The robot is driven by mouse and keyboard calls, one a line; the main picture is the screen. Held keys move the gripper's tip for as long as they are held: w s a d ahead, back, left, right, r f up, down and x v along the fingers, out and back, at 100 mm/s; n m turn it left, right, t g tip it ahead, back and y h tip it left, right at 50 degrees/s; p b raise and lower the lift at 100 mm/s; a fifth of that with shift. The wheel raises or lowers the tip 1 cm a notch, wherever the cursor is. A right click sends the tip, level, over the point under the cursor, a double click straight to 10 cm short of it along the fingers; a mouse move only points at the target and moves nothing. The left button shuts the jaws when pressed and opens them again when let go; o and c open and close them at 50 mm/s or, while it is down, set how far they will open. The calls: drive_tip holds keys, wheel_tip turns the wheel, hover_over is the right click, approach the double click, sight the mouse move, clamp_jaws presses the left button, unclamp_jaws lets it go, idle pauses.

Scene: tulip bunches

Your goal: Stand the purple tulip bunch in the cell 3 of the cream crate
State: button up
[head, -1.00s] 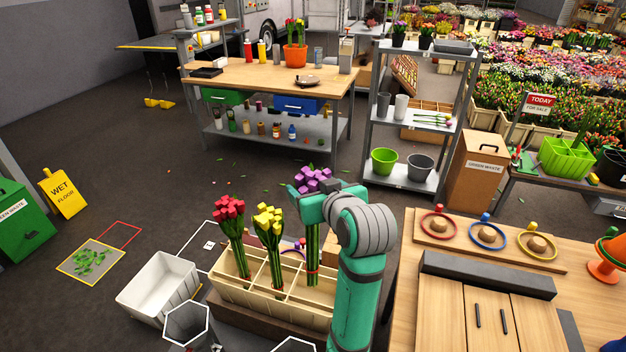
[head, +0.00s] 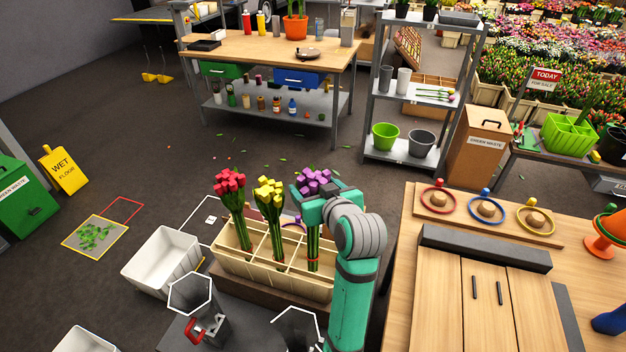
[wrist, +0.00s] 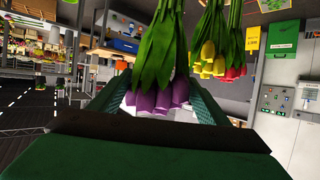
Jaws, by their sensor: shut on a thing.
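The purple tulip bunch (head: 313,178) is upright in my gripper (head: 316,194), its banded stems reaching down into the right part of the cream crate (head: 275,284). I cannot tell whether the stem ends touch the crate floor. In the wrist view the purple heads (wrist: 158,98) lie between the fingers of my gripper (wrist: 160,100), which is shut on the bunch. A red tulip bunch (head: 229,182) stands in the crate's left part and a yellow bunch (head: 270,192) in the middle. My arm hides the crate's right end. No cell number is readable.
A white bin (head: 160,262) stands left of the crate, with a grey hexagonal vase (head: 192,292) in front. A wooden workbench (head: 400,300) is close to the right of my arm. Floor behind the crate is mostly clear, with scattered leaves.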

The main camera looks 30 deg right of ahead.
drive_tip(key=shift+f, duration=3.45)
drive_tip(key=o, duration=1.6)
drive_tip(key=shift+w+f, duration=0.1)
drive_tip(key=shift+c, duration=0.2)
drive_tip(key=v, duration=1.1)
